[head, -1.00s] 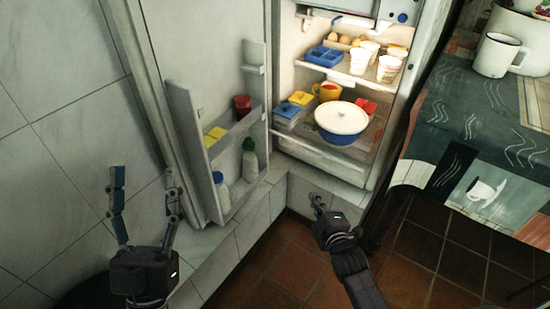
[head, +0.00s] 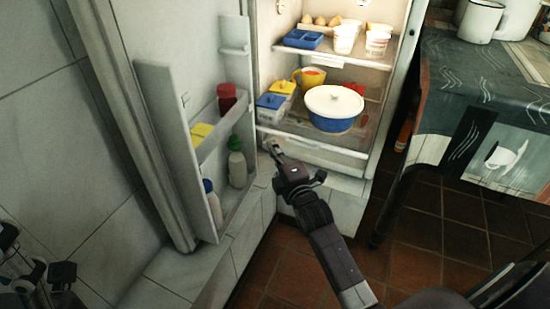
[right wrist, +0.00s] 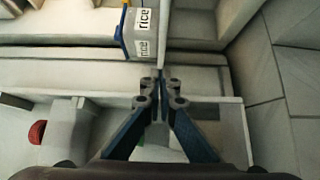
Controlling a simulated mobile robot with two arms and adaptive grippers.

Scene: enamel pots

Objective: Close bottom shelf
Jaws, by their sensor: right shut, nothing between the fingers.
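The fridge stands open in the head view. Its bottom shelf (head: 318,150) has a pale front edge and carries a blue-and-white lidded pot (head: 333,110), a yellow cup (head: 309,77) and small blue and yellow boxes (head: 271,106). I cannot tell how far the shelf is pulled out. My right gripper (head: 272,147) is shut and empty, at the left front end of this shelf. In the right wrist view its fingertips (right wrist: 160,82) meet beside a pale edge, close to a box labelled rice (right wrist: 142,32). Contact is unclear. Parts of my left gripper (head: 35,275) show at the lower left.
An upper shelf (head: 335,57) holds eggs and cups. A table (head: 470,85) with mugs stands at right. Tiled floor lies between.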

